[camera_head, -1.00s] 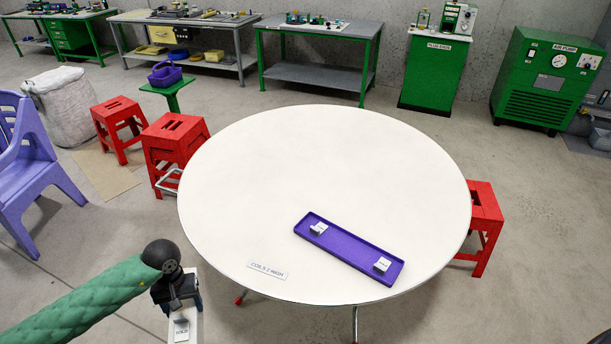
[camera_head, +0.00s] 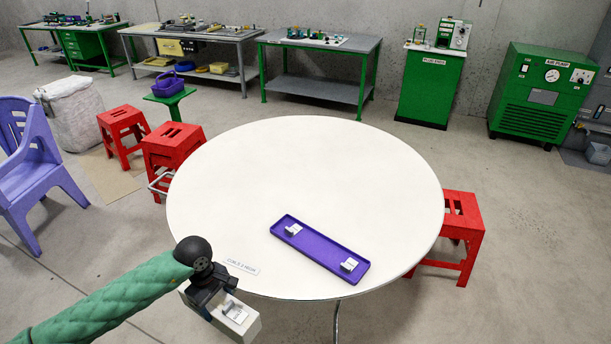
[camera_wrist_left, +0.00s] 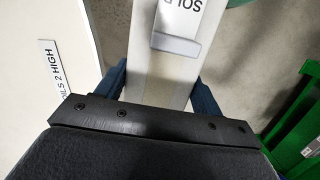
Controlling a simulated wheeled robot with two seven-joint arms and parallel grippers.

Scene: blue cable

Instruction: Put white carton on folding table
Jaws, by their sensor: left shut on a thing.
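The round white folding table (camera_head: 300,180) stands in the middle of the head view. My left gripper (camera_head: 217,296) is at the table's near left edge, shut on the white carton (camera_head: 246,326). The carton has a label on its top face and also shows between the two dark blue fingers in the left wrist view (camera_wrist_left: 160,75). In the head view it hangs just outside the table's near left rim; its lower part and height over the floor are hard to judge. My right gripper is not in view.
A purple tray (camera_head: 320,250) with two small white boxes lies on the table's near right part. A label strip (camera_head: 242,267) lies near the front left edge. The table's back and left are bare. Red stools (camera_head: 172,150) stand around it.

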